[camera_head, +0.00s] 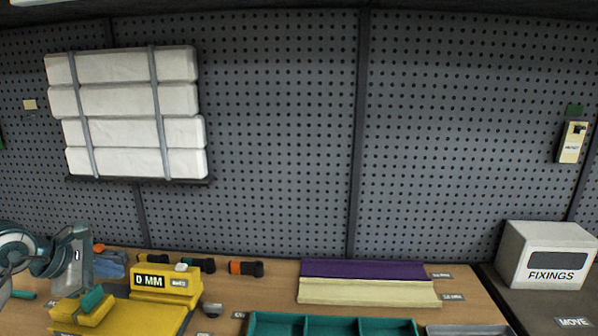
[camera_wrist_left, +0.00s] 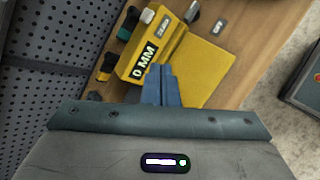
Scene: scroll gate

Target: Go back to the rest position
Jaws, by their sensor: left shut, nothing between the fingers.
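My left gripper (camera_head: 116,264) is at the lower left of the head view, its blue fingers pointing right, just left of the yellow block marked "0 MM" (camera_head: 178,290). In the left wrist view the blue fingers of my left gripper (camera_wrist_left: 160,72) lie together, shut with nothing between them. There the fingertips overlap the lower edge of the yellow block (camera_wrist_left: 150,42) in the picture; I cannot tell whether they touch it. My right gripper is in neither view.
A teal tray (camera_head: 250,326) and purple and cream strips (camera_head: 368,291) lie on the wooden bench. A white FIXINGS box (camera_head: 520,240) stands at right. Dark-handled items (camera_head: 246,268) lie behind the block. White bundles (camera_head: 130,68) hang on the pegboard (camera_head: 280,140).

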